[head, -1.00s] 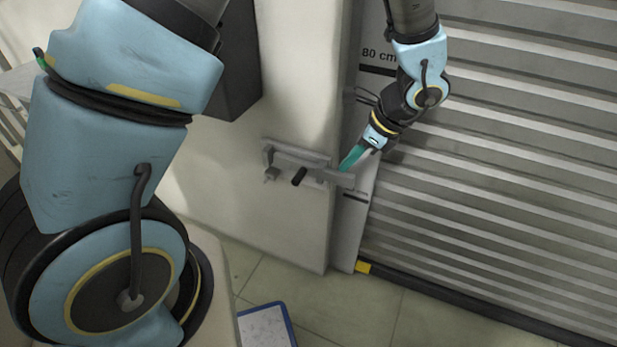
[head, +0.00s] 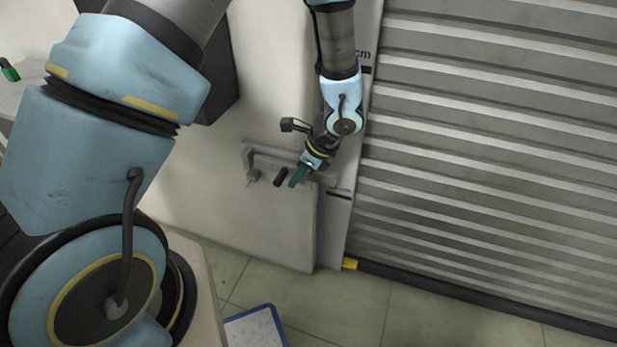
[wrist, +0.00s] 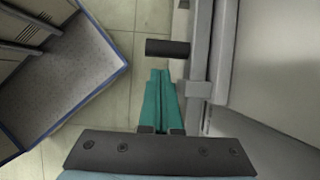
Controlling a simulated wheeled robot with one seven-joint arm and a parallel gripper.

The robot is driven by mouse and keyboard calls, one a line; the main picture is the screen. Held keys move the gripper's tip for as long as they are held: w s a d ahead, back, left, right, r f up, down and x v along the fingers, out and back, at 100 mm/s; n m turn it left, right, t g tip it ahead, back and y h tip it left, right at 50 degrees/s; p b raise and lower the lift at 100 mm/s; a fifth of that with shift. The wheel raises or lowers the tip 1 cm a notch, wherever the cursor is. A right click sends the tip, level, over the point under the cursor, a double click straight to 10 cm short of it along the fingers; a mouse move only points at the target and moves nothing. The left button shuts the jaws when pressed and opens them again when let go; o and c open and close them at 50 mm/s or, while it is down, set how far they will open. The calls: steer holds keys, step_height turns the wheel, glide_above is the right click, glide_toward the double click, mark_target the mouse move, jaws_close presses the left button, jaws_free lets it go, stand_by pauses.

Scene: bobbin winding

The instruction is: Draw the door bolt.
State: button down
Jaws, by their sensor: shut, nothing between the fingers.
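The door bolt (head: 263,160) is a grey metal bar in brackets on the pale door panel, lying across toward the post at its right. Its black knob (head: 281,177) sticks out from it. My gripper (head: 297,178) has teal fingers and is just right of the knob, in front of the bolt. In the wrist view the knob (wrist: 167,48) lies just beyond the fingertips of my gripper (wrist: 161,73), and the bolt's grey bar (wrist: 198,60) runs along their right. The fingers are together and empty. I cannot tell whether they touch the knob.
A ribbed metal shutter (head: 490,150) fills the right side. A yellow block (head: 350,264) sits at the post's foot. A blue-edged board (head: 256,328) is low at the front, over tiled floor (head: 320,305). A dark box (head: 215,75) is on the wall at upper left.

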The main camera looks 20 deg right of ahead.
steer(key=shift+w+a, duration=0.25)
steer(key=shift+a, duration=0.05)
steer(key=w+a+b, duration=0.1)
steer(key=w+a, duration=0.4)
steer(key=shift+a, duration=0.3)
steer(key=shift+w, duration=0.1)
